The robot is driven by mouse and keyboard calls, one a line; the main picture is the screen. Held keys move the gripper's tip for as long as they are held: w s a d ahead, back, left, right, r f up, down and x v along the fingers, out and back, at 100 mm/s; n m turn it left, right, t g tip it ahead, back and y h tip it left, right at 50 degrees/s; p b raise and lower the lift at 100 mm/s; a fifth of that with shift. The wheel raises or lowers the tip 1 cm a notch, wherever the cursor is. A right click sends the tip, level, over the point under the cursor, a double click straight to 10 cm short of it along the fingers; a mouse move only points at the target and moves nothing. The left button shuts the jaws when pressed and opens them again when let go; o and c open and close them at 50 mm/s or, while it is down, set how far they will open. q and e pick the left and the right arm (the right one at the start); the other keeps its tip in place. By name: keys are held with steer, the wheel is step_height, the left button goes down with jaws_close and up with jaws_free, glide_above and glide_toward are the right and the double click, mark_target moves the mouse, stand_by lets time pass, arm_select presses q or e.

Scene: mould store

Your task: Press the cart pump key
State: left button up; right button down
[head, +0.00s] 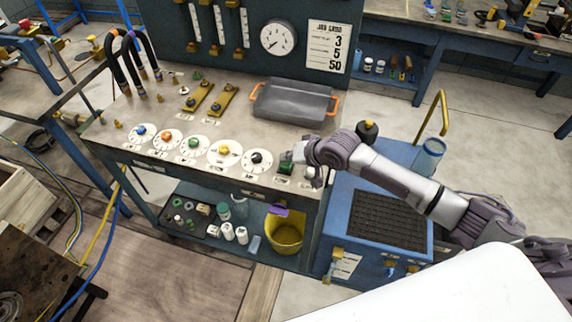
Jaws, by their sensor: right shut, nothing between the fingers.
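A small dark green key (284,169) sits at the front right of the grey bench top (190,98), right of the row of round dials. A small label lies in front of it; I cannot read its words. My right gripper (290,157) is shut and empty, with its tips right over or beside the green key. The gripper hides part of this area, and I cannot tell whether it touches the key. My left gripper is not in view.
Several dials with coloured knobs (225,151) line the bench front. A grey tray with orange handles (293,102) stands behind. A blue cabinet with a black ribbed mat (388,218) stands at right, under my right arm. A yellow bucket (287,234) is on the lower shelf.

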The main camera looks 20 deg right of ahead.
mark_target(287, 165)
steer(key=shift+f, duration=0.5)
stand_by(0.4)
steer(key=shift+r+p, duration=0.95)
steer(key=shift+p, duration=0.05)
step_height(287, 165, up, 6)
steer(key=p, duration=0.6)
